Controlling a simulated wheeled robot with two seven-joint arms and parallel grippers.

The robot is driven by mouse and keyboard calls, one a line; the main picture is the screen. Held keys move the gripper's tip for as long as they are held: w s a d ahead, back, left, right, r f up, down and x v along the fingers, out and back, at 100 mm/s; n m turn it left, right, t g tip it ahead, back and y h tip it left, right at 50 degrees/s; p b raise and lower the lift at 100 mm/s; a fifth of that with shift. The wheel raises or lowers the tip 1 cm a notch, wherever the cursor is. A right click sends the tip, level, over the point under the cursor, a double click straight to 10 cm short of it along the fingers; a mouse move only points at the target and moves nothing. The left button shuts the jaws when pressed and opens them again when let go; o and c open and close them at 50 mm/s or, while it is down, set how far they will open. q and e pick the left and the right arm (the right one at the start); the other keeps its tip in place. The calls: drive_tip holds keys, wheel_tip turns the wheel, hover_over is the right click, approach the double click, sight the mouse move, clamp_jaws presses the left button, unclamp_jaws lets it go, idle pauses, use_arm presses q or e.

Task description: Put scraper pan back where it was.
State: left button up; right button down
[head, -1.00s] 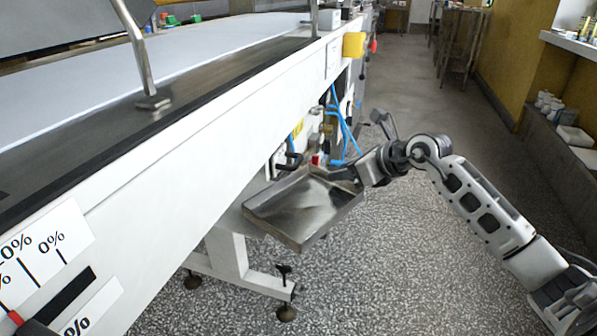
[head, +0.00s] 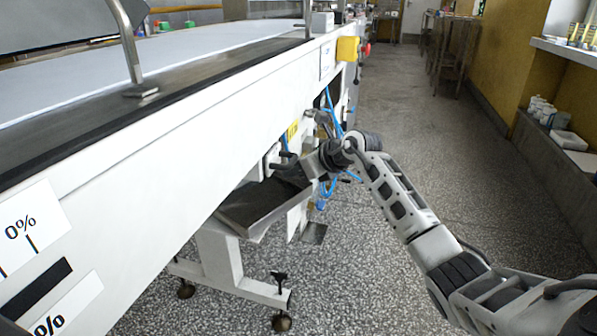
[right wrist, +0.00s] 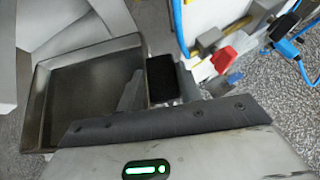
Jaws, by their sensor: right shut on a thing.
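The scraper pan (head: 258,212) is a shallow grey metal tray. In the head view it is beside the white machine frame, partly hidden behind the machine's side panel and my arm. My right gripper (head: 297,172) is shut on the pan at its near right side and holds it above the floor. In the right wrist view the pan (right wrist: 88,98) extends left from the gripper (right wrist: 148,85), its inside empty. The exact grip on the rim is hard to make out. My left gripper is not in view.
The white conveyor machine (head: 190,130) fills the left, with its leg and feet (head: 281,322) below. Blue hoses (head: 329,105) and a red knob (right wrist: 223,58) are close to the gripper. The speckled floor aisle (head: 400,110) on the right is clear.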

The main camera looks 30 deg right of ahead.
drive_tip(key=c, duration=0.9)
unclamp_jaws()
drive_tip(key=shift+c, duration=0.2)
drive_tip(key=shift+r, duration=0.15)
drive_tip(key=shift+s+d+r, duration=0.15)
drive_tip(key=shift+s+r, duration=0.05)
drive_tip(key=shift+s, duration=0.1)
use_arm(q)
drive_tip(key=shift+w+a+f+g+y+p, duration=0.1)
drive_tip(key=shift+a+f+g+y+p, duration=0.25)
drive_tip(key=shift+p, duration=0.3)
drive_tip(key=shift+w+a+f+g+y+p, duration=0.15)
drive_tip(key=shift+f+p, duration=0.25)
drive_tip(key=shift+p, duration=0.2)
use_arm(e)
drive_tip(key=v, duration=1.1)
